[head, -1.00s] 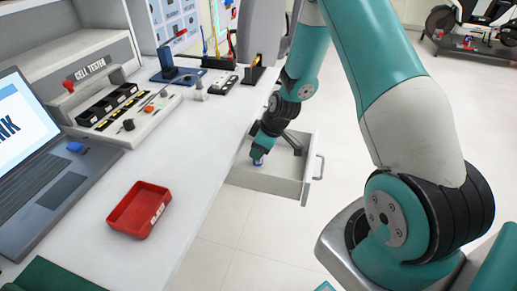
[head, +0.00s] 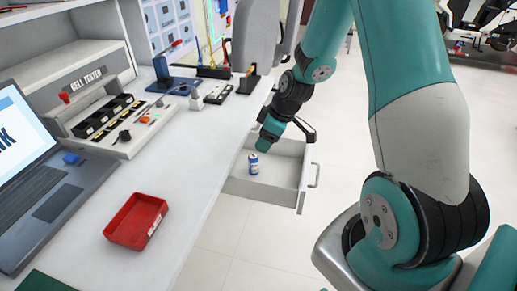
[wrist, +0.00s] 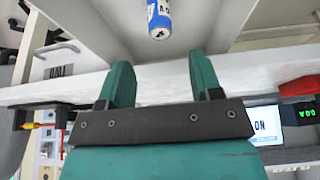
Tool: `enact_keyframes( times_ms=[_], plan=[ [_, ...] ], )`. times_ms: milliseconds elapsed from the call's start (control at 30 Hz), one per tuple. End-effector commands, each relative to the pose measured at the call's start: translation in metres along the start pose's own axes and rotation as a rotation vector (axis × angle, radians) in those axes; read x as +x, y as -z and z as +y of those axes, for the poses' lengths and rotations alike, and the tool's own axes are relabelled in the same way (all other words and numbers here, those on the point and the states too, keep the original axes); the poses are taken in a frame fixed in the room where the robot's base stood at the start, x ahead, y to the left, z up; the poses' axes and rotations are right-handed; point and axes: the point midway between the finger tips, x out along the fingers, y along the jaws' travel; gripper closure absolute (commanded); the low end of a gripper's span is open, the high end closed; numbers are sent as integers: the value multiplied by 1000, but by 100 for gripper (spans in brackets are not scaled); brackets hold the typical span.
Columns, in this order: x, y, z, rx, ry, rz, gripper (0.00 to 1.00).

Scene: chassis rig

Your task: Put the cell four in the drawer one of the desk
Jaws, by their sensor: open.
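The cell (head: 253,163), a small blue and white cylinder, stands upright inside the open drawer (head: 232,187) of the desk, near the drawer's left side in the head view. In the wrist view the cell (wrist: 159,18) shows at the top, beyond the fingertips and apart from them. My gripper (head: 263,149) is above the drawer, just above and to the right of the cell. In the wrist view my gripper (wrist: 160,75) has its two teal fingers spread with nothing between them.
A red tray (head: 113,229) sits on the desk near a laptop (head: 55,185). A cell tester (head: 120,130) and tool stands are farther back on the desk. The drawer's handle (head: 315,176) sticks out over open floor on the right.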

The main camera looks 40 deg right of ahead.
Motion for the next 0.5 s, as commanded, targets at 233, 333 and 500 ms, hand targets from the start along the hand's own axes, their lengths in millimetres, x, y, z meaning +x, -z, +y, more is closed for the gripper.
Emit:
enact_keyframes(
  times_ms=[233, 333, 500],
  plan=[
    [-30, 3, -3, 0, 3, 1, 41],
    [-45, 24, -26, 0, 28, 5, 41],
    [-96, 74, -126, 25, 135, -11, 41]
  ],
)
